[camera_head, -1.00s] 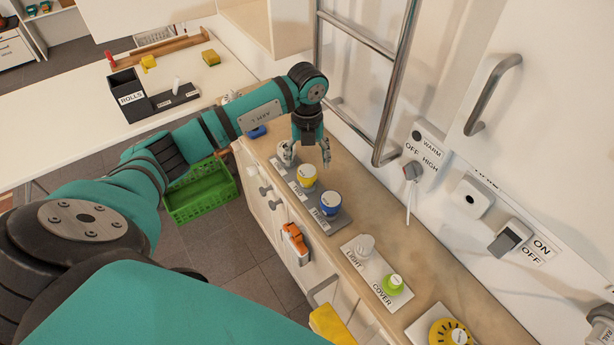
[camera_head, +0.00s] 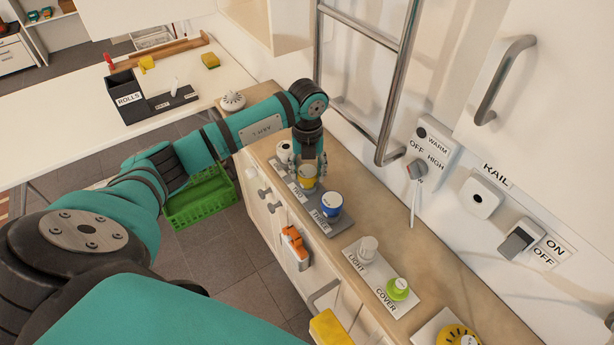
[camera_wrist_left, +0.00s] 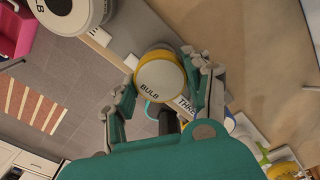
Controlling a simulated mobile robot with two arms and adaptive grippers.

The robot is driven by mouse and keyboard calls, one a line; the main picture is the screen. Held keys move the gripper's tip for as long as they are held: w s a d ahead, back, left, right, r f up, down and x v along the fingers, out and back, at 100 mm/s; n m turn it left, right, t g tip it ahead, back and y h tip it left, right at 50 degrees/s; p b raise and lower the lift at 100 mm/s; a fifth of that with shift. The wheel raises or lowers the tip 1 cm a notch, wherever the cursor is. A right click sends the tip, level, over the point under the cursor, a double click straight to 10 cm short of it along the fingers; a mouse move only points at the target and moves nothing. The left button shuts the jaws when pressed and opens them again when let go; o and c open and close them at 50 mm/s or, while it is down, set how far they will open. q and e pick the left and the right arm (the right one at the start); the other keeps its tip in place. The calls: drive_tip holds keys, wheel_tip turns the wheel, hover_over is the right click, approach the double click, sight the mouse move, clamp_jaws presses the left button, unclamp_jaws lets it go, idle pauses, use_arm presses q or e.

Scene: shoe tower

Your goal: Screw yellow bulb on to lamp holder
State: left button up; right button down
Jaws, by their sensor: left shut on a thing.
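The yellow bulb (camera_head: 306,183) is at the slot labelled TWO on a grey rack (camera_head: 318,226). My left gripper (camera_head: 308,167) points down over it, with its fingers shut on its sides. In the left wrist view, the bulb's round top (camera_wrist_left: 161,77), marked BULB, sits between the two fingers (camera_wrist_left: 165,90). Whether the bulb still touches the rack is hard to tell. A pale upright fitting (camera_head: 368,247), apparently the lamp holder, stands on a white plate labelled LIGHT. My right gripper is not visible.
A white bulb (camera_head: 284,149) and a blue-banded bulb (camera_head: 328,204) stand on either side of the yellow one. A green cover (camera_head: 398,289) is near the LIGHT fitting. A metal ladder rail (camera_head: 386,120) and wall switches (camera_head: 519,241) border the counter's right side.

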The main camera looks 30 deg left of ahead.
sight(307, 171)
use_arm(q)
drive_tip(key=shift+r, duration=0.35)
drive_tip(key=shift+r+p, duration=0.4)
drive_tip(key=shift+p, duration=0.1)
idle(0.3)
drive_tip(key=shift+r+p, duration=0.7)
drive_tip(key=shift+r, duration=0.25)
